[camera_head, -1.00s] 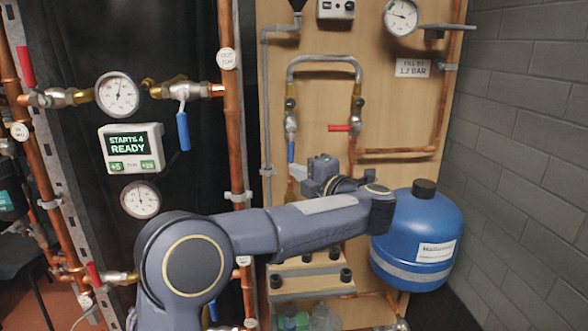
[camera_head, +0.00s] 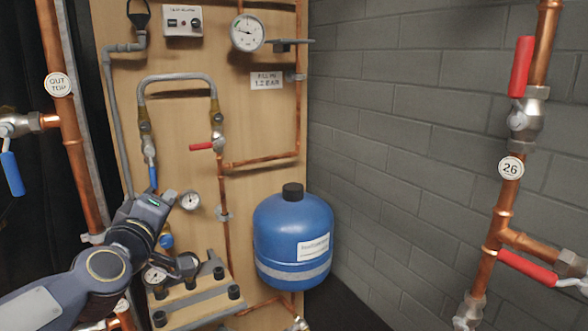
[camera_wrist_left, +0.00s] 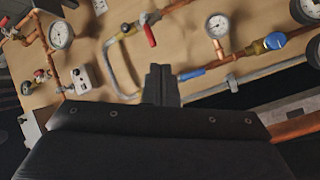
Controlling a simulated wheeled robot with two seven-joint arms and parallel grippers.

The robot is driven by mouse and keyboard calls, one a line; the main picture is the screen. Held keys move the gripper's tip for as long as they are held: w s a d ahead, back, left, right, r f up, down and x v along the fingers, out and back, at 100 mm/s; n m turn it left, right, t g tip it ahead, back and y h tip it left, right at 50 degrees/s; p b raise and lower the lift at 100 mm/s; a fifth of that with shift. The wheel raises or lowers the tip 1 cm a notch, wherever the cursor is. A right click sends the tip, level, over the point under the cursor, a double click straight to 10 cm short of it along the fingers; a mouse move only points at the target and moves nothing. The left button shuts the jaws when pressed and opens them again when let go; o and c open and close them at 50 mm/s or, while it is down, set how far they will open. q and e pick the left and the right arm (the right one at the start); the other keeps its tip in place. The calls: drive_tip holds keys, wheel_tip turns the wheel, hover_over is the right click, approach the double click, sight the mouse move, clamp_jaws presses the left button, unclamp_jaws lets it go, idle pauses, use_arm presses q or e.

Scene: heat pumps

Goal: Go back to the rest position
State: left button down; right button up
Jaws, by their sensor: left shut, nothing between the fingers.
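My left arm comes in from the lower left in the head view. My left gripper (camera_head: 160,199) is in front of the wooden board (camera_head: 180,60), below the grey pipe loop. In the left wrist view the fingers of the left gripper (camera_wrist_left: 160,82) are together, with nothing between them, and point toward the board with its pipes and gauges. I cannot tell whether they touch anything. My right gripper is in neither view.
Red-handled valves (camera_head: 521,68) and copper pipes line the right side. A blue-handled valve (camera_head: 12,172) is at far left. The grey block wall (camera_head: 400,130) is bare in the middle.

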use_arm(q)
drive_tip(key=s+d+f+m+g+h, duration=0.2)
drive_tip(key=s+f+m+g, duration=0.35)
drive_tip(key=s+f, duration=0.75)
drive_tip(key=s+d+f+m+g+h, duration=0.15)
drive_tip(key=s+f+m+g, duration=0.4)
drive_tip(key=s+f, duration=0.75)
wheel_tip(320, 180, up, 24)
drive_tip(key=s+n+g+p, duration=0.1)
drive_tip(key=s+p, duration=0.1)
drive_tip(key=p, duration=2.2)
drive_tip(key=shift+s+a+r+g, duration=0.15)
drive_tip(key=shift+s+a+g, duration=0.15)
